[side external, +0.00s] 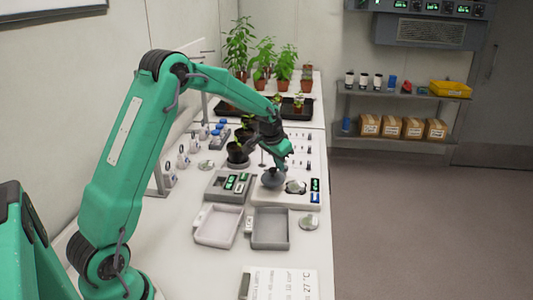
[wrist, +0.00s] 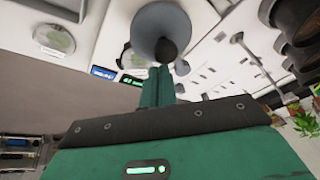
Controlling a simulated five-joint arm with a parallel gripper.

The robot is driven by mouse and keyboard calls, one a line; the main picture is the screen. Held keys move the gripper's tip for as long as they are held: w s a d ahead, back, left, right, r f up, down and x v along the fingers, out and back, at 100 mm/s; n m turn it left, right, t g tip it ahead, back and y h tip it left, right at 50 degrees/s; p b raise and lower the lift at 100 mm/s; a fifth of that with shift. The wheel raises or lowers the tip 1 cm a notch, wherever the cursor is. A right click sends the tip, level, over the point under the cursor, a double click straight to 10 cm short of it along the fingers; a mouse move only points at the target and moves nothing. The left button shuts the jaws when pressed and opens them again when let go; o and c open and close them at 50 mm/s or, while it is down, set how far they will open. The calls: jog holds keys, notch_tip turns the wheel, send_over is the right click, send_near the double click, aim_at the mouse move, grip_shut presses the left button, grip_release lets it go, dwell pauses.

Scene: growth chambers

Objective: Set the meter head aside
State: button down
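The meter head looks to be the grey rounded body with a dark knob on top. It is at the front of the white panel (side external: 300,206) in the side external view, where I see the meter head (side external: 272,181) just below and left of my gripper (side external: 284,166). In the wrist view the meter head (wrist: 150,22) is a grey disc, its knob just beyond the fingertips of my gripper (wrist: 158,70). The green fingers lie side by side with no clear gap and nothing visible between them. Whether the fingertips touch the knob is unclear.
A pale tray (side external: 219,241) and a grey tray (side external: 270,246) lie in front, both empty. A round clear dish (side external: 309,223) is to their right. Potted seedlings (side external: 238,154) and small bottles (side external: 183,160) stand left of my gripper. A sheet with writing lies at the front.

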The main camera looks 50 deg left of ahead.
jog(key=shift+w+d+r, duration=0.1)
jog(key=shift+w+d, duration=0.35)
jog(key=shift+d, duration=0.05)
jog(key=w+d+r, duration=0.1)
jog(key=w, duration=0.1)
notch_tip(320, 180, up, 9)
send_over(279, 177)
jog(key=shift+w+a, duration=0.1)
